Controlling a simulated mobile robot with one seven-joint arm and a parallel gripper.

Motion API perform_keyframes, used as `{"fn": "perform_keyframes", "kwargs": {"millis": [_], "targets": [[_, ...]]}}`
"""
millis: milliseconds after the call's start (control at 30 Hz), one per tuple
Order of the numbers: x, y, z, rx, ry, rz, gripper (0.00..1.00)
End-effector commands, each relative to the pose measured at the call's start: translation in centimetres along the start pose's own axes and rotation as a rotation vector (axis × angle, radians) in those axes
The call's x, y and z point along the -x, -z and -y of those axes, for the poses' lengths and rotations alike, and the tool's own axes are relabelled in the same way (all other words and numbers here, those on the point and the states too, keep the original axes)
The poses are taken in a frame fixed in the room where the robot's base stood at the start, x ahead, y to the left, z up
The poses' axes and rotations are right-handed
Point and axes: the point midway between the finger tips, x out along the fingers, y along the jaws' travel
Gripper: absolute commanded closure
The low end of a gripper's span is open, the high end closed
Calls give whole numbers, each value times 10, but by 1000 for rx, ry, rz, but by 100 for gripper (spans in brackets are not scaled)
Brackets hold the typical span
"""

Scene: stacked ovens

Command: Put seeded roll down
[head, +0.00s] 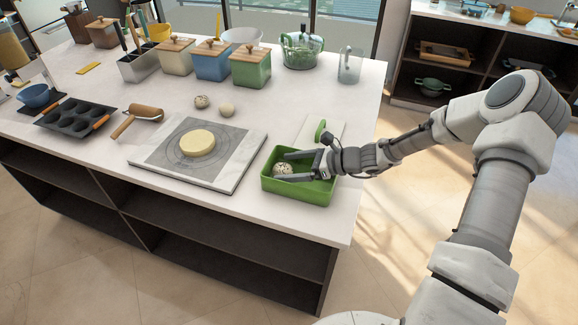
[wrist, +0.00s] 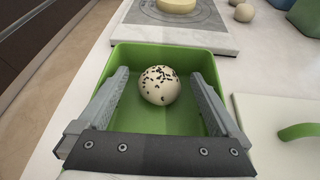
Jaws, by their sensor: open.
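The seeded roll (wrist: 159,86) is a pale ball with dark seeds. It rests in the green tray (wrist: 207,60), between the two open fingers of my gripper (wrist: 162,98), with gaps on both sides. In the head view the roll (head: 283,169) shows at the left part of the green tray (head: 300,192). My gripper (head: 298,165) reaches into the tray from the right, fingers spread and not touching the roll.
A marble board (head: 235,172) with a dough disc (head: 197,143) lies left of the tray. Two more balls (head: 227,110) sit behind it. A white board with a green-handled tool (head: 320,130) lies behind the tray. Canisters (head: 250,68) stand farther back.

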Motion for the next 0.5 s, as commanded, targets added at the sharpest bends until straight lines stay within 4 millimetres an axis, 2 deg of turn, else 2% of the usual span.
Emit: {"fn": "perform_keyframes", "kwargs": {"millis": [200, 500], "targets": [[11, -13, 0, 1, 3, -1, 1], [79, -11, 1, 2, 5, -3, 1]]}}
